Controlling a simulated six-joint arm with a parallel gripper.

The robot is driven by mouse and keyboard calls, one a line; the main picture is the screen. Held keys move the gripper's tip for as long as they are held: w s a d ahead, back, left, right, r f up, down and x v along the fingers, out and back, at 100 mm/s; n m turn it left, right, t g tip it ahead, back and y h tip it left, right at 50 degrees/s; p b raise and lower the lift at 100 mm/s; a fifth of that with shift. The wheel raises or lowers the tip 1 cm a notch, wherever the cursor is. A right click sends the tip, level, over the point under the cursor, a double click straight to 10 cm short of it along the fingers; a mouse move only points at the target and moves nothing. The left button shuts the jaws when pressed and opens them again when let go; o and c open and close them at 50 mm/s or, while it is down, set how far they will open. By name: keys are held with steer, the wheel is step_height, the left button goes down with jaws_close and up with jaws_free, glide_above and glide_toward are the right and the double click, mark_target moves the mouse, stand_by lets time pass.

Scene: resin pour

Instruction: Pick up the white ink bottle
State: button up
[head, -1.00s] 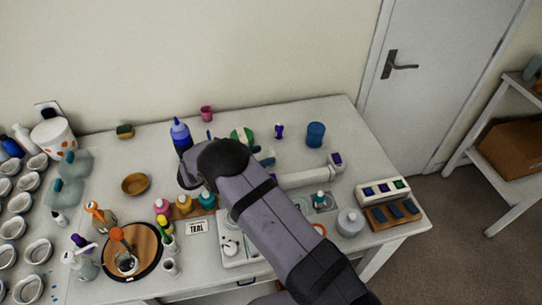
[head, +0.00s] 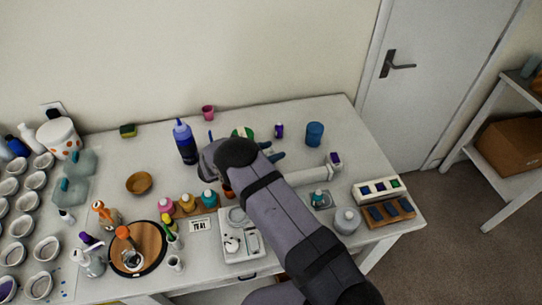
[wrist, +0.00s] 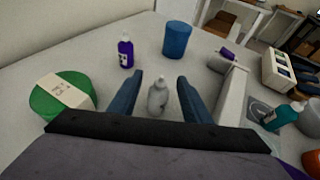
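A small whitish-grey bottle (wrist: 158,100) stands upright on the table in the wrist view, with a narrow top. It looks like the white ink bottle. My gripper (wrist: 160,77) is open, its two blue fingers on either side of the bottle with gaps showing on both sides. I cannot tell how far down the fingers reach beside it. In the head view my gripper (head: 270,151) is low over the back middle of the table, and I cannot make out the bottle there, where my arm covers much of the area.
A green round tub (wrist: 62,98) is left of my gripper. A purple bottle (wrist: 126,52) and blue cup (wrist: 176,40) stand beyond. A long white bar (wrist: 232,92) lies close on the right, with a teal bottle (wrist: 280,117) past it. Bare table lies between.

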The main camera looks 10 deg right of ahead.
steer(key=c, duration=1)
steer(key=shift+o, duration=0.2)
steer(key=shift+r, duration=0.2)
steer(key=shift+r+b, duration=1.9)
steer(key=shift+r, duration=2.9)
